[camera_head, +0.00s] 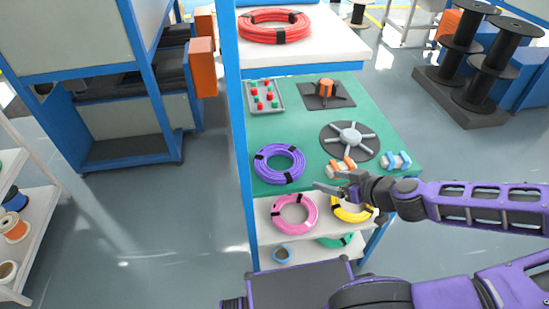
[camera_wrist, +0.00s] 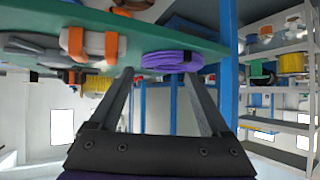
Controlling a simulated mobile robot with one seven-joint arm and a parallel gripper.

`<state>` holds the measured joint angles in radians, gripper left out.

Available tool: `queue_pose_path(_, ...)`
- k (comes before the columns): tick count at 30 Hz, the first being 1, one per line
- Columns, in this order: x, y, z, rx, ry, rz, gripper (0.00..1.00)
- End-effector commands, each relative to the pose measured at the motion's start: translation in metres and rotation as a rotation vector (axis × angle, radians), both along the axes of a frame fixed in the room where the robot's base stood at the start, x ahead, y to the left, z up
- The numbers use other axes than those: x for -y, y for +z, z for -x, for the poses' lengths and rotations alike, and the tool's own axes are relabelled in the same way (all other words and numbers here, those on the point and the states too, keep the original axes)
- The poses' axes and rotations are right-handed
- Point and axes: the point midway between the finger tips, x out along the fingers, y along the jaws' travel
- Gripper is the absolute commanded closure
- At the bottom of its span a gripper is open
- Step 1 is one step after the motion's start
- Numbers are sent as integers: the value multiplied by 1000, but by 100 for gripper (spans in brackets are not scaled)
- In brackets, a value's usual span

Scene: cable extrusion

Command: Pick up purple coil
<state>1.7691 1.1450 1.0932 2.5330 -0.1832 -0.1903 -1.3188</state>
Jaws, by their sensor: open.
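The purple coil (camera_head: 279,164) lies flat on the near left part of the green tabletop, with black ties around it. It also shows in the wrist view (camera_wrist: 172,61), seen edge-on at the table's edge, beyond my fingertips. My gripper (camera_head: 330,187) is beyond the near edge of the table, to the right of the coil and apart from it. In the wrist view my gripper (camera_wrist: 158,75) has its two fingers spread with nothing between them, and the coil appears in line with the gap between the tips.
On the green table (camera_head: 300,130) are a tray with red and green parts (camera_head: 263,97), a round grey spoked plate (camera_head: 349,141) and orange-and-white tools (camera_head: 341,167). Pink (camera_head: 294,213) and yellow (camera_head: 352,210) coils lie on the shelf below. A blue post (camera_head: 238,150) stands left of the coil.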

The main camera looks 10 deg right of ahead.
Motion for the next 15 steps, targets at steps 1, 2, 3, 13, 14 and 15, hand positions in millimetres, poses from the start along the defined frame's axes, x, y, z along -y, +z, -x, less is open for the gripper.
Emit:
queue_pose_path(1, 5, 11, -2, 42, -18, 2, 19)
queue_pose_path(2, 7, 17, -4, 62, -25, 5, 19)
queue_pose_path(3, 9, 23, -5, 82, -33, 8, 19)
queue_pose_path(13, -1, 14, -35, 113, -38, 13, 19)
queue_pose_path(14, -3, 12, -40, 114, -37, 14, 19)
queue_pose_path(15, -6, 8, -45, 113, -38, 13, 19)
